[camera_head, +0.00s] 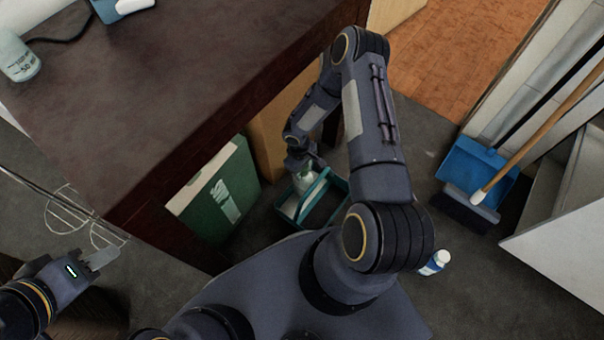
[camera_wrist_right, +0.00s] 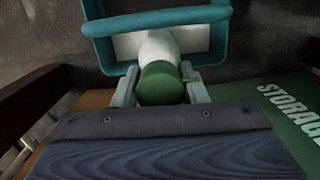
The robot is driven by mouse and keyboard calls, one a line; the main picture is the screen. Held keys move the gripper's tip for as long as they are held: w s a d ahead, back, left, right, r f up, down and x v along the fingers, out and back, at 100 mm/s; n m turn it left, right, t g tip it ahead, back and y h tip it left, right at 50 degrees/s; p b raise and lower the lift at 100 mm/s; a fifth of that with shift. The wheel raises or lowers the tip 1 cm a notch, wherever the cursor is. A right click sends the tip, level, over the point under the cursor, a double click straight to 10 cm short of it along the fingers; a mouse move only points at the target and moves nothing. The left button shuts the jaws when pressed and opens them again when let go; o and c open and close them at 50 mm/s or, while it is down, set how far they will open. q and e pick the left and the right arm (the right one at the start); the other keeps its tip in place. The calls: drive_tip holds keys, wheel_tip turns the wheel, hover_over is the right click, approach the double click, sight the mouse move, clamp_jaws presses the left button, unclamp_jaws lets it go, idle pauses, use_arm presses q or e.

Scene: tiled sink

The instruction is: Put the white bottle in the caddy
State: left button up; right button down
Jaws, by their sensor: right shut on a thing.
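My right gripper (camera_wrist_right: 160,90) is shut on the green top of a white bottle (camera_wrist_right: 158,46), between its two fingers. The bottle's white body reaches inside the teal caddy (camera_wrist_right: 97,46), under or beside the caddy's handle; its base is hidden, so I cannot tell if it touches the caddy floor. In the head view the caddy (camera_head: 338,186) stands on the floor and the right gripper (camera_head: 304,166) is over its far left part. My left gripper (camera_head: 103,257) is at the lower left, away from the caddy; whether its fingers are apart is unclear.
A green storage box (camera_head: 236,182) stands left of the caddy, with a cardboard box (camera_head: 272,135) behind. A white and blue bottle (camera_head: 434,262) is on the floor at right. A blue dustpan (camera_head: 476,166) and a broom (camera_head: 478,197) are further right. The dark counter (camera_head: 160,90) overhangs the left.

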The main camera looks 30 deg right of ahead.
drive_tip(key=shift+f+b, duration=0.5)
drive_tip(key=shift+f, duration=1.2)
drive_tip(key=c, duration=1.3)
unclamp_jaws()
drive_tip(key=shift+f, duration=0.1)
drive_tip(key=o, duration=0.4)
drive_tip(key=shift+o, duration=0.2)
drive_tip(key=shift+r, duration=0.3)
drive_tip(key=r+p, duration=0.1)
drive_tip(key=r, duration=0.1)
drive_tip(key=r+p, duration=0.1)
drive_tip(key=r, duration=0.4)
drive_tip(key=shift+w+a+r+p, duration=0.15)
drive_tip(key=shift+w+p, duration=0.25)
